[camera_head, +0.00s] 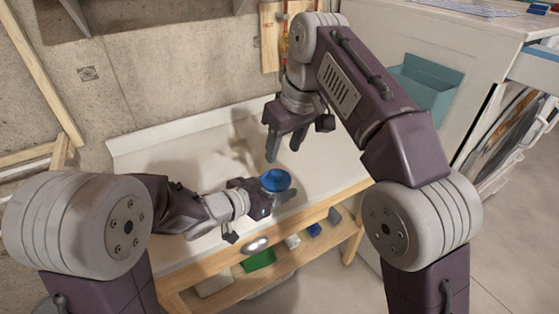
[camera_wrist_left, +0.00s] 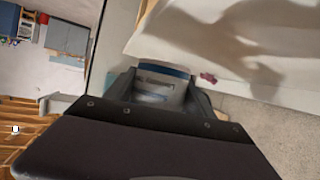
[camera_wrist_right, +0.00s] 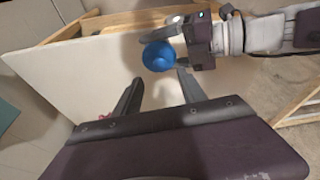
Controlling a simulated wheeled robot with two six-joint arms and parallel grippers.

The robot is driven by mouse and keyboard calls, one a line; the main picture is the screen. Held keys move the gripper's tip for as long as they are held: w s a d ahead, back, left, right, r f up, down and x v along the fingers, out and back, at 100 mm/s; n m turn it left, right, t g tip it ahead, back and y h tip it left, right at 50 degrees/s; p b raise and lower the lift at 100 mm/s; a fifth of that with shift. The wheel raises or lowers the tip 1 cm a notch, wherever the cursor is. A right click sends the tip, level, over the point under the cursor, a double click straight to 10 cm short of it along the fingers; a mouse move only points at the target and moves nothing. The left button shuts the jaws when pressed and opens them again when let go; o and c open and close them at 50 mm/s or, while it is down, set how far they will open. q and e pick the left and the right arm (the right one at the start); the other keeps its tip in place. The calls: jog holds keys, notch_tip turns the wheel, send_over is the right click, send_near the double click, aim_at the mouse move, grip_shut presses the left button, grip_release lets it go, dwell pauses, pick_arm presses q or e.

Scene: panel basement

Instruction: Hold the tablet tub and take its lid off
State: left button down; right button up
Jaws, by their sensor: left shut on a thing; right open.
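The tablet tub (camera_wrist_left: 160,87) is white with a printed label and sits between the fingers of my left gripper (camera_wrist_left: 157,92), which is shut on it. In the head view the tub's blue lid (camera_head: 275,180) is on top, facing up, and the left gripper (camera_head: 270,197) holds the tub over the white bench. The blue lid (camera_wrist_right: 159,56) also shows in the right wrist view, beyond the fingertips. My right gripper (camera_head: 284,148) is open and empty, above and behind the tub, fingers pointing down. It does not touch the lid. Most of the tub's body is hidden in the head view.
The white-topped wooden bench (camera_head: 180,148) stands against a concrete wall. Its lower shelf holds a green box (camera_head: 258,259) and several small things. A white cabinet (camera_head: 440,50) with a teal pocket stands at the right. The bench top around the tub looks largely clear.

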aim_at(276, 173)
jog(key=x, duration=0.9)
grip_shut()
jog(key=shift+r, duration=0.1)
dwell(0.3)
jog(key=shift+r, duration=1.05)
jog(key=shift+r, duration=2)
